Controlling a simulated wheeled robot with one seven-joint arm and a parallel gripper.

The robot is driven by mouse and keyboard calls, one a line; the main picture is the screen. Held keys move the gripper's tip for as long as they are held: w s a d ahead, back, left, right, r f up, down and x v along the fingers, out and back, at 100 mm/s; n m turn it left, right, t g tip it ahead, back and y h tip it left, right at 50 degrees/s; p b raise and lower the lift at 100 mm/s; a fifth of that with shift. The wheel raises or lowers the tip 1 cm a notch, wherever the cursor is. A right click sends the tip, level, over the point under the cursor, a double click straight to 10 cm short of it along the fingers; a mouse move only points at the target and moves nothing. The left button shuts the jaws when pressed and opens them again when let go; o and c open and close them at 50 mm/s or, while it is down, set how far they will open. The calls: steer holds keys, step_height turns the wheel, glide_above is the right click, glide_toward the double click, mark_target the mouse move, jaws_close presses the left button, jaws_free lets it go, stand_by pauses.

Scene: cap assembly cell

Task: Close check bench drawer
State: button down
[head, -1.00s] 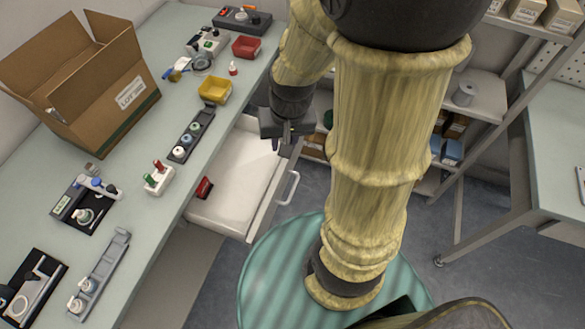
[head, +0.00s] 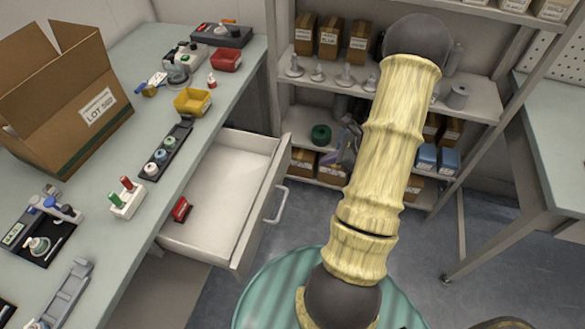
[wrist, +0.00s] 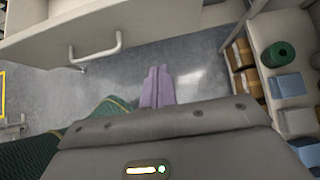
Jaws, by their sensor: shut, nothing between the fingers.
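The check bench drawer (head: 222,185) stands pulled out from under the bench in the head view, its inside showing. Its pale front bears a handle (head: 277,205). In the wrist view the drawer front (wrist: 150,22) crosses the top left, with the handle (wrist: 97,50) hanging below its edge. My gripper (wrist: 158,72) shows there as two purple fingers side by side, shut and empty over the grey floor. It is apart from the handle, to its right in that view. In the head view my arm largely hides the gripper.
A small red item (head: 181,209) lies in the drawer. The bench top (head: 120,245) holds a cardboard box (head: 75,110), a yellow bin (head: 192,101) and several fixtures. A shelf unit (head: 300,112) with boxes stands behind my arm. Floor is free right of the drawer.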

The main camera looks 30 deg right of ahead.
steer(key=p, duration=0.1)
glide_toward(284, 169)
steer(key=x, duration=0.4)
steer(key=shift+a+f, duration=0.25)
steer(key=shift+f, duration=0.05)
steer(key=shift+w+a+f, duration=0.1)
steer(key=shift+w+a, duration=0.25)
